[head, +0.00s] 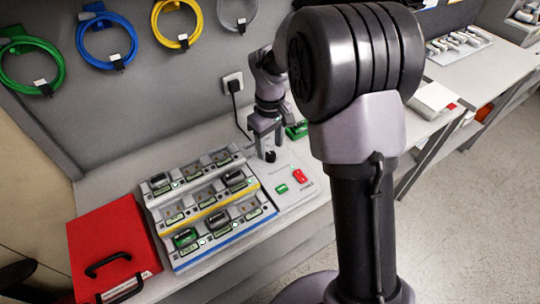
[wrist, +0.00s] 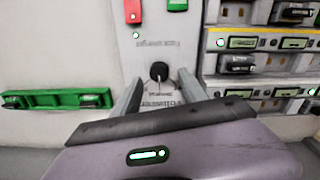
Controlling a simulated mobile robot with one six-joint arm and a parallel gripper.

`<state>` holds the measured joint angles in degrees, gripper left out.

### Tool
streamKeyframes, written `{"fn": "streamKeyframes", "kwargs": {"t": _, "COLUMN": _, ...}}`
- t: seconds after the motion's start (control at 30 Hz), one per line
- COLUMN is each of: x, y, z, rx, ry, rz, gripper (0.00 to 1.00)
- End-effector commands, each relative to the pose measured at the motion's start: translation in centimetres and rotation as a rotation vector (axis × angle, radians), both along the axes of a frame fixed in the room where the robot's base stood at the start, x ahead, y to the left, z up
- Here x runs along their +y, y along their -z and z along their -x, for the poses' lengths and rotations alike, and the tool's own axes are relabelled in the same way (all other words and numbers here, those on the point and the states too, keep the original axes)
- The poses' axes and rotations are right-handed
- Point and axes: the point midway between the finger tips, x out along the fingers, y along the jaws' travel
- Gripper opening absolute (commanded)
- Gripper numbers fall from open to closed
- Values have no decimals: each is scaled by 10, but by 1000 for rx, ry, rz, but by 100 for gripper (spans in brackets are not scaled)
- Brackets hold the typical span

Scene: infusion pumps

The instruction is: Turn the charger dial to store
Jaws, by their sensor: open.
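The charger dial is a small black round knob with a pale pointer mark (wrist: 159,72) on the light grey charger panel (wrist: 148,22). Small printed labels sit above and below it, too blurred to read. In the head view the dial (head: 270,156) shows just under my gripper (head: 266,143). In the wrist view my gripper (wrist: 160,78) is open, with one finger on each side of the dial. Gaps show between the knob and both fingers, and nothing is held. I cannot tell how far above the panel the fingertips are.
The charger rack (head: 205,205) holds several battery packs in tiers left of the dial. A green button (head: 282,188) and red button (head: 299,176) lie in front of it. A red case (head: 110,240) lies far left. A green holder (wrist: 60,99) is beside the panel.

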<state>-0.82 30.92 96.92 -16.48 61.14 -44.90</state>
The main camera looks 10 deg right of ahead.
Motion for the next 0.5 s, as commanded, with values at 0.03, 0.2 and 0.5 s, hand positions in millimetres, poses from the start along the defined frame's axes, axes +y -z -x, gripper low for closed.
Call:
{"fn": "streamKeyframes", "kwargs": {"t": 0.03, "x": 0, "y": 13, "z": 0, "rx": 0, "ry": 0, "rz": 0, "gripper": 50}}
{"fn": "streamKeyframes", "kwargs": {"t": 0.2, "x": 0, "y": 29, "z": 0, "rx": -1, "ry": 0, "rz": 0, "gripper": 50}}
{"fn": "streamKeyframes", "kwargs": {"t": 0.5, "x": 0, "y": 30, "z": 0, "rx": -2, "ry": 0, "rz": 0, "gripper": 46}}
